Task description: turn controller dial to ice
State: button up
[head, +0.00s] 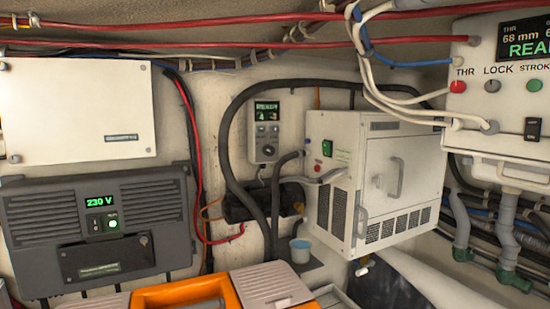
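The controller (265,131) is a small upright grey box on the back wall, left of the white ice-maker-like cabinet (333,160). It has a dark display with green text at its top, too small to read. Small dark controls sit below the display. A round dial (268,151) is on its lower part; which mark it points to is too small to tell. A black hose loops around the controller's left side and over its top without covering the dial. My gripper does not show in this view, and nothing is seen touching the controller.
An orange and grey toolbox-like case (183,292) is at the bottom edge. A grey 230 V unit (97,225) and white box (80,105) are left. A white THR/LOCK panel (480,92) hangs right.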

aim_at(268, 150)
jog(key=z, duration=0.35)
jog(key=i, duration=1.2)
jog(key=u, duration=0.45)
